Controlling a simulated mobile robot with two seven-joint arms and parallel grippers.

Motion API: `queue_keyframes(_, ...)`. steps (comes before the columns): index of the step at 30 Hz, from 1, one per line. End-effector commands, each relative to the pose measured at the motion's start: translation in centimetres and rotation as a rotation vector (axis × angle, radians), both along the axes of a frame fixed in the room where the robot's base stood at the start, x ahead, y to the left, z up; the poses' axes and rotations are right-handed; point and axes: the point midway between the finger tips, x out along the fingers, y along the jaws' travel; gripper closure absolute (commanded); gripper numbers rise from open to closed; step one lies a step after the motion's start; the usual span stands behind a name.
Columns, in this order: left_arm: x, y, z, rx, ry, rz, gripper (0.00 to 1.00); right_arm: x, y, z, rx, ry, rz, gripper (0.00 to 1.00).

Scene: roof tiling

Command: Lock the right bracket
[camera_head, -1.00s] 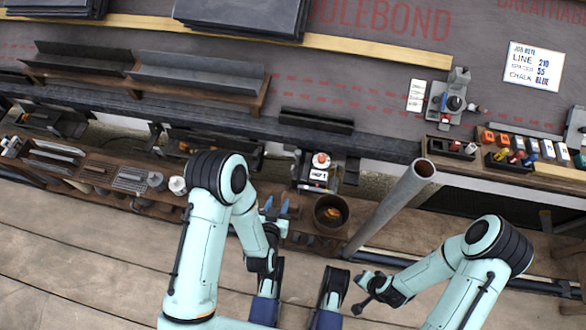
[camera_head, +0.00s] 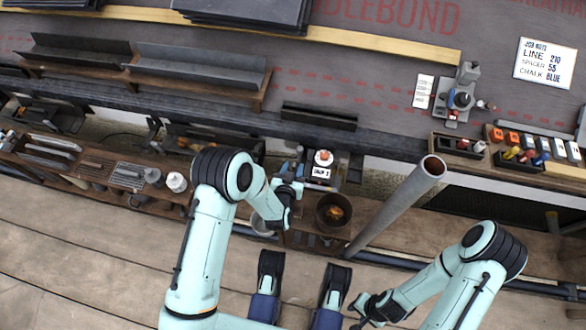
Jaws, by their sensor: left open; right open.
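A bracket unit (camera_head: 323,158) with an orange-red knob on top and a white label sits at the roof's lower edge, near the middle of the head view. It appears to be the right bracket; whether its latch is locked cannot be told. My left gripper (camera_head: 291,174) is open just left of the unit, with its fingers pointing up towards the eave. Contact between them cannot be made out. My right gripper (camera_head: 359,308) is open and empty, low in the picture over the wooden deck, well away from the bracket.
A slanted grey pipe (camera_head: 396,207) stands right of the bracket, between my arms. A dark pot (camera_head: 333,212) sits just below the bracket, with a light bucket (camera_head: 262,224) to its left. A wooden tool tray (camera_head: 100,172) lies left. Gutter pieces (camera_head: 200,70) rest on the roof.

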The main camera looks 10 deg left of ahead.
Motion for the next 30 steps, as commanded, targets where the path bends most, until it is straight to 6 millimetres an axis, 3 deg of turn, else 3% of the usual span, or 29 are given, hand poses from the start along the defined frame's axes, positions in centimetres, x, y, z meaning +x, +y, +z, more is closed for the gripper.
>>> queue_keyframes(10,0.42,0.02,-0.18,0.000,0.001,0.000,0.60,-0.34,-0.05,-0.08,0.001,0.010,-0.001,0.57)
queue_keyframes(11,0.42,0.02,-0.18,0.000,0.001,0.000,0.66,-0.34,-0.05,-0.08,0.001,0.010,-0.001,0.57)
queue_keyframes(14,0.42,0.02,-0.16,0.000,0.000,0.000,0.99,-0.32,-0.05,-0.08,0.001,0.010,-0.001,0.57)
queue_keyframes(15,0.42,0.02,-0.16,0.000,0.000,0.000,1.00,-0.31,-0.05,-0.08,0.001,0.010,-0.001,0.57)
queue_keyframes(30,0.43,0.75,-0.17,-0.099,0.000,0.003,1.00,-0.09,-0.02,0.00,0.000,0.002,-0.001,0.57)
